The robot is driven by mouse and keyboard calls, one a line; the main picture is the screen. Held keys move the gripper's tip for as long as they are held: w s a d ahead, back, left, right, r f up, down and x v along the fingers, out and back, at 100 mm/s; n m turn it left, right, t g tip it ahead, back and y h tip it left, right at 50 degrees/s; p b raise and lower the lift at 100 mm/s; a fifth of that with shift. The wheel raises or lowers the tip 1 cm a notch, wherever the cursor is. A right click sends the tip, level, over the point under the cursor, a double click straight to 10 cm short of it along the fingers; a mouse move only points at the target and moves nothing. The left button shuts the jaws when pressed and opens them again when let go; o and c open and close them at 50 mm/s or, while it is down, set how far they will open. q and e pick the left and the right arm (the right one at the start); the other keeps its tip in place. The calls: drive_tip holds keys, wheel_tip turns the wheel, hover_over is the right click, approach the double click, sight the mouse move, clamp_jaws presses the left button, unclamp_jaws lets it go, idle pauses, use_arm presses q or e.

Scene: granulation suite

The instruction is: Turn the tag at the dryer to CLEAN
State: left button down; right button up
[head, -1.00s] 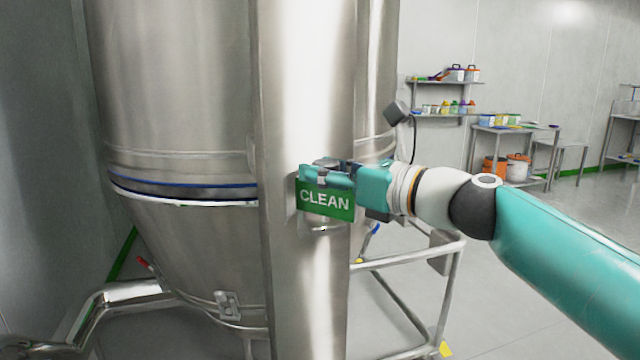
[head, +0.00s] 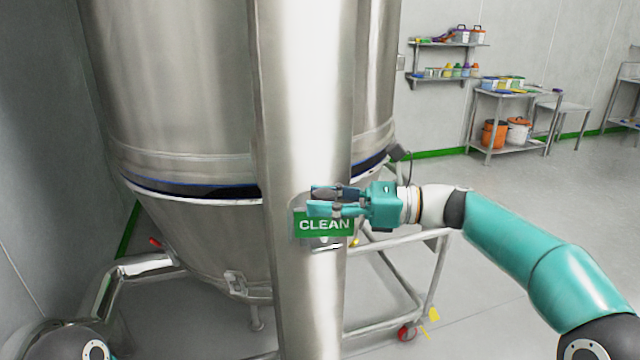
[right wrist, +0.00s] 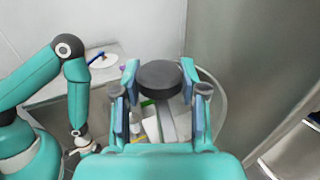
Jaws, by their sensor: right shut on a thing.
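The green tag (head: 325,226) hangs on the front of the steel column at the dryer (head: 190,90). Its face reads CLEAN, upright and facing me, with the upper edge partly covered by my fingers. My right gripper (head: 335,200) comes in from the right across the tag's top and is shut on it. In the right wrist view a dark round piece (right wrist: 159,76) sits between the two fingers, with a bit of green below it. My left gripper does not show; only part of my left arm is in view.
The steel column (head: 305,90) stands in front of the dryer bowl. A tubular frame with a red-wheeled castor (head: 407,332) is below right. A shelf (head: 448,80) and a bench (head: 515,95) with containers stand at the far right. Open floor lies between.

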drive_tip(key=shift+s+a+f, duration=0.15)
drive_tip(key=shift+a+f, duration=0.1)
drive_tip(key=o, duration=1.2)
drive_tip(key=shift+r, duration=0.1)
drive_tip(key=shift+c, duration=0.2)
drive_tip(key=shift+r, duration=0.1)
drive_tip(key=shift+d+r, duration=0.1)
drive_tip(key=shift+r, duration=0.4)
wheel_tip(320, 180, up, 9)
drive_tip(key=shift+f, duration=0.15)
